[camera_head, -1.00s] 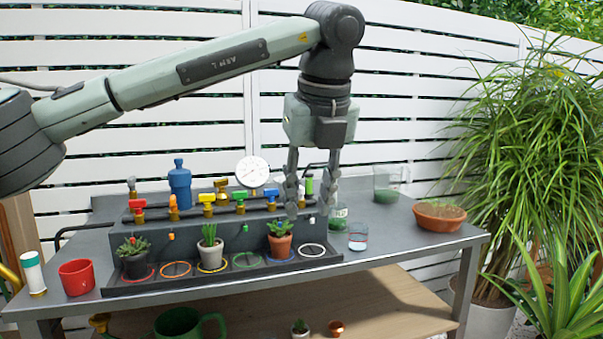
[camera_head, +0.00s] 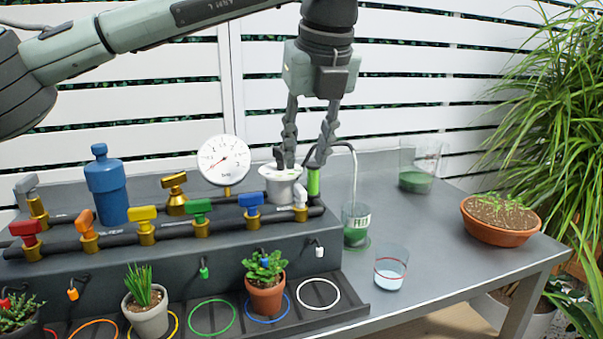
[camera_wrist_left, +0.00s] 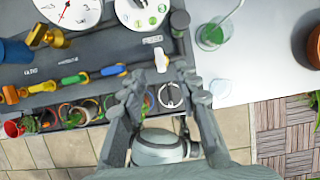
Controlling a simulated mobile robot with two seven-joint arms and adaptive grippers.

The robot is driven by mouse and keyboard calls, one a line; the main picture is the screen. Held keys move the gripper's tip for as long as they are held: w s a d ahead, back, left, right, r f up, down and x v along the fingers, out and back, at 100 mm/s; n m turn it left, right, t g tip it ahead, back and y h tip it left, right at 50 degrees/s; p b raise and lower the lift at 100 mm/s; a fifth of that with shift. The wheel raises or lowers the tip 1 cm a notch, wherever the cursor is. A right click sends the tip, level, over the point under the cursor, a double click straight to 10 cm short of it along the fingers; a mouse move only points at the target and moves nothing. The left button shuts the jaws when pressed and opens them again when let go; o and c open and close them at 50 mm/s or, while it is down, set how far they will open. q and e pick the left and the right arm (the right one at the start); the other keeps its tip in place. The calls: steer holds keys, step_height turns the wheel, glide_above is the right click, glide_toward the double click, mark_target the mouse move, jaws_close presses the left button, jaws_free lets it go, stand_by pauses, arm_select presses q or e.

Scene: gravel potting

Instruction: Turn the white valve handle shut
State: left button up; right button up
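The white valve handle (camera_head: 300,194) is at the right end of the row of coloured handles on the dark pipe. In the left wrist view, the white handle (camera_wrist_left: 160,60) lies crosswise to the pipe, unlike the blue handle (camera_head: 250,200) beside it. My left gripper (camera_head: 302,160) is open and empty, pointing down. Its fingertips appear above the white handle in the head view. In the left wrist view, the gripper (camera_wrist_left: 158,88) has a finger on either side of the handle's line, with no clear contact. My right gripper is not in view.
A white round dial (camera_head: 282,182) and green-sleeved part (camera_head: 313,182) stand close behind the handle. The pressure gauge (camera_head: 222,160) is to the left. A bent tube leads to a green-filled beaker (camera_head: 356,225). A clear glass (camera_head: 390,268) stands at right.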

mark_target(300, 187)
arm_select(q)
steer(key=x, duration=0.6)
steer(key=shift+a+f+p, duration=0.1)
steer(key=shift+f+p, duration=0.25)
steer(key=shift+p, duration=0.05)
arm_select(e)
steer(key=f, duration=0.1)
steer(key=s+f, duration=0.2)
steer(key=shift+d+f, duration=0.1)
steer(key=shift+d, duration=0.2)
arm_select(q)
jaws_close()
